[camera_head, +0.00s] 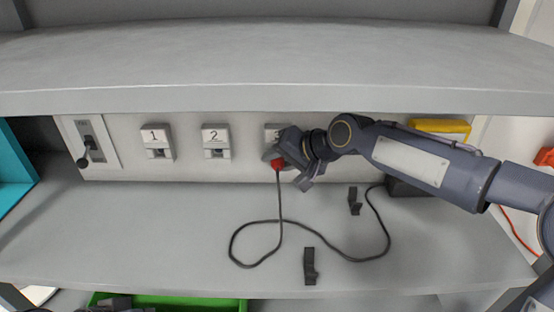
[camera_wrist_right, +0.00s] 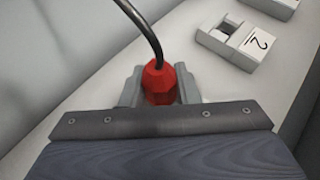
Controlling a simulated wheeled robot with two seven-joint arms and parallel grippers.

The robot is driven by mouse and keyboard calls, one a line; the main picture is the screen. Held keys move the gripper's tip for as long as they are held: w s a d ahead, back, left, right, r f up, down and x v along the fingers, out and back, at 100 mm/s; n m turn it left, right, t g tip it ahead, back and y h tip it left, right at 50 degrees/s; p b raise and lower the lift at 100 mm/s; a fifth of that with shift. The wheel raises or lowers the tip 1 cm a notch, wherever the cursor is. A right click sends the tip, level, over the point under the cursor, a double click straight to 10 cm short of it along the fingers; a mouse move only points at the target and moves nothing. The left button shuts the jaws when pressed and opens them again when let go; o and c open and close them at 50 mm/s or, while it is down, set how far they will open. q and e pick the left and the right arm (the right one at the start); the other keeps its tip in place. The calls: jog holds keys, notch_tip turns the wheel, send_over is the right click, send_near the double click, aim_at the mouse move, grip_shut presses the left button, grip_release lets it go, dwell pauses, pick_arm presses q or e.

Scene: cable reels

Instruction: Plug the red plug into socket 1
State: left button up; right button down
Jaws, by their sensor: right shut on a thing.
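The red plug (camera_head: 277,163) is between the fingers of my right gripper (camera_head: 284,170), which is shut on it in front of socket 3 (camera_head: 273,131). In the right wrist view the red plug (camera_wrist_right: 159,84) sits between the grey fingers, with its dark cable rising from it. Socket 1 (camera_head: 157,143) is on the back panel at the left, apart from the plug. Socket 2 (camera_head: 216,142) is between them and also shows in the right wrist view (camera_wrist_right: 246,45). Socket 3 is partly hidden by my gripper.
The dark cable (camera_head: 336,254) loops over the grey shelf to a dark box (camera_head: 408,188) at right. Two dark clips (camera_head: 310,266) stand on the shelf. A lever switch (camera_head: 90,143) is left of socket 1. An upper shelf (camera_head: 270,70) overhangs the panel. The left shelf is clear.

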jog(key=c, duration=1.7)
grip_release()
grip_shut()
jog(key=shift+s, duration=0.1)
jog(key=shift+s, duration=0.3)
jog(key=shift+s+b, duration=0.1)
jog(key=shift+b, duration=0.2)
jog(key=shift+s+b, duration=0.85)
jog(key=shift+s, duration=1.15)
